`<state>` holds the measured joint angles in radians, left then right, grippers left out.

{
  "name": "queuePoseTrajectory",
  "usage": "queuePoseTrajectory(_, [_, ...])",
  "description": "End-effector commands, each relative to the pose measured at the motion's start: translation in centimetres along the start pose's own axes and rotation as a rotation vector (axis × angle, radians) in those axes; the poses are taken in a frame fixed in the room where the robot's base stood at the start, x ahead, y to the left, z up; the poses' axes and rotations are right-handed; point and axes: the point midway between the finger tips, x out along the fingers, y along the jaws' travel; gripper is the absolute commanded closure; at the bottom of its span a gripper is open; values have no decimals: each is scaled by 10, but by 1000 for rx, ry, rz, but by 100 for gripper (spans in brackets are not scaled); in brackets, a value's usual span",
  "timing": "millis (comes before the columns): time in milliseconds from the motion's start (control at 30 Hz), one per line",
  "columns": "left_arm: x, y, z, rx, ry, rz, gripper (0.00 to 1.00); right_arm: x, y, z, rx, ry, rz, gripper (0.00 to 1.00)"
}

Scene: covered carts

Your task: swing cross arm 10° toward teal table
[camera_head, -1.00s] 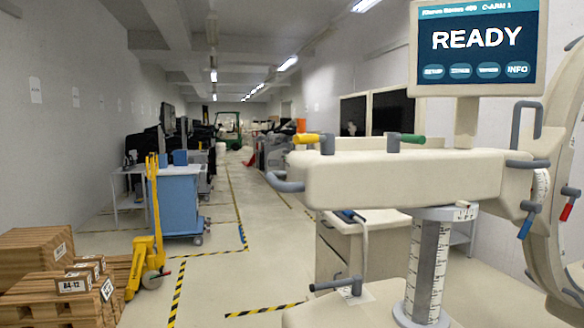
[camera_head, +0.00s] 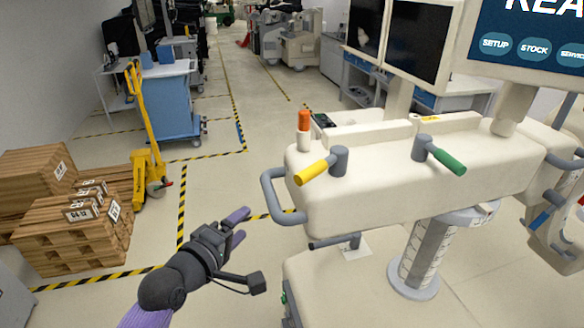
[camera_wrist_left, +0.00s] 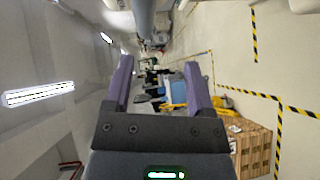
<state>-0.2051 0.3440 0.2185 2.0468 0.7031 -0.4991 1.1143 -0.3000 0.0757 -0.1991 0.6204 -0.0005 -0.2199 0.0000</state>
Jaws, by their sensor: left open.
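The cross arm (camera_head: 385,190) is the thick cream beam of a C-arm machine, at the right of the head view. It carries a yellow lever (camera_head: 313,172), a green lever (camera_head: 447,161) and a grey loop handle (camera_head: 270,196) at its left end. It rests on a grey column with a marked scale (camera_head: 420,255). My left gripper (camera_head: 237,226) is open and empty, left of the loop handle and apart from it. Its two purple fingers stand apart in the left wrist view (camera_wrist_left: 159,66). I cannot pick out a teal table for certain. My right gripper is not seen.
The machine's cream base (camera_head: 320,275) is below the beam, and its screen (camera_head: 530,35) is above right. Wooden crates (camera_head: 75,225), a yellow pallet jack (camera_head: 147,150) and a blue cart (camera_head: 170,100) stand at left. The taped floor between is clear.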

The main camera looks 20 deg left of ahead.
Motion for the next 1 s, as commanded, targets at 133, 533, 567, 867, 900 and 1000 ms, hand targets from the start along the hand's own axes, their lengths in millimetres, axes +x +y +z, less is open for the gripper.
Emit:
queuePoseTrajectory(133, [-2, 18, -1, -23, -7, 29, 30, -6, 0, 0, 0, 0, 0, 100])
queuePoseTrajectory(533, [47, 18, -1, -22, -5, 28, 30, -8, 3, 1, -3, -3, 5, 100])
queuePoseTrajectory(567, [51, 18, -1, -22, -5, 29, 30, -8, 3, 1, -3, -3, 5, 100])
queuePoseTrajectory(867, [84, 17, 0, -20, -5, 27, 30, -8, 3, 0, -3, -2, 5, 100])
queuePoseTrajectory(900, [87, 18, 0, -20, -5, 27, 30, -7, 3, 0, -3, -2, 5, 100])
queuePoseTrajectory(1000, [93, 18, 0, -20, -5, 27, 30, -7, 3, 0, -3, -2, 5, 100])
